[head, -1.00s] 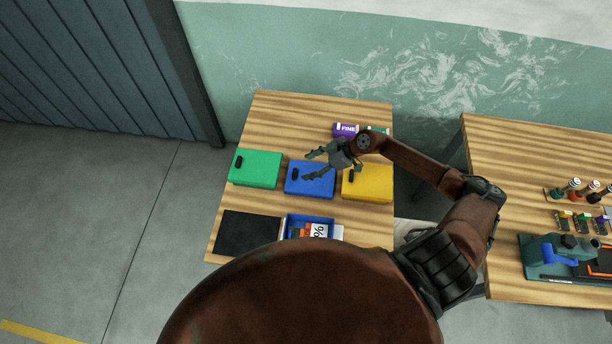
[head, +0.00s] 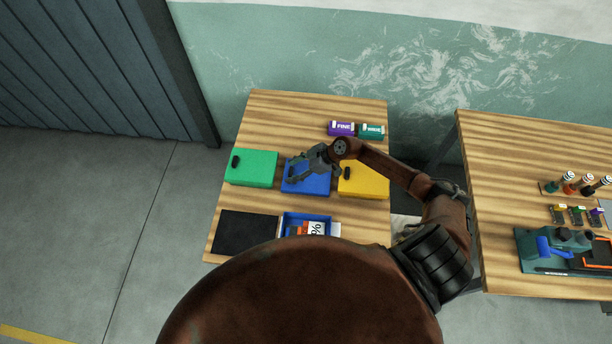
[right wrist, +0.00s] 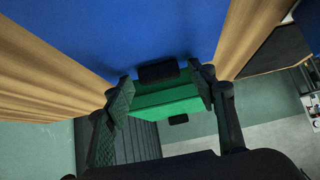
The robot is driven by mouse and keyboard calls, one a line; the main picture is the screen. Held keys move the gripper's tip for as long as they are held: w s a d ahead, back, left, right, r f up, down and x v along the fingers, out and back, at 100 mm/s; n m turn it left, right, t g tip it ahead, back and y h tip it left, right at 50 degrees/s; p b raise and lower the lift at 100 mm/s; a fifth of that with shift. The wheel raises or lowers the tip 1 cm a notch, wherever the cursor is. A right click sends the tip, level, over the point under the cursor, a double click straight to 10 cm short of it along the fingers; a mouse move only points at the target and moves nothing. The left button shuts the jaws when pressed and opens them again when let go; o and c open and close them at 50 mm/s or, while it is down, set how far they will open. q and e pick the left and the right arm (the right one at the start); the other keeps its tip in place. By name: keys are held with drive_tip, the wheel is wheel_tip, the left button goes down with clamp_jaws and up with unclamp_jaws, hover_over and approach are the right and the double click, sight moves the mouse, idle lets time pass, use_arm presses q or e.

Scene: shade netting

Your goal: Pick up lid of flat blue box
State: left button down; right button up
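The flat blue box (head: 311,184) stands on the table between a green and a yellow box, its lid on. Its blue lid fills the top of the right wrist view (right wrist: 150,30), with a dark handle (right wrist: 158,72) near one edge. My right gripper (head: 293,169) is over the left part of the lid and hides the handle in the head view. In the right wrist view the right gripper (right wrist: 165,88) is open, with its fingers on either side of the handle; I cannot tell whether they touch it. My left gripper is not in view.
The green box (head: 252,168) and yellow box (head: 363,182) stand close on either side. An open blue box (head: 288,225) with cards and a black mat (head: 245,232) are in front. Purple (head: 341,128) and teal (head: 371,131) packs lie behind. A second table stands right.

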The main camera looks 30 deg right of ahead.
drive_tip(key=c, duration=1.1)
drive_tip(key=shift+o, duration=0.2)
drive_tip(key=shift+r, duration=0.1)
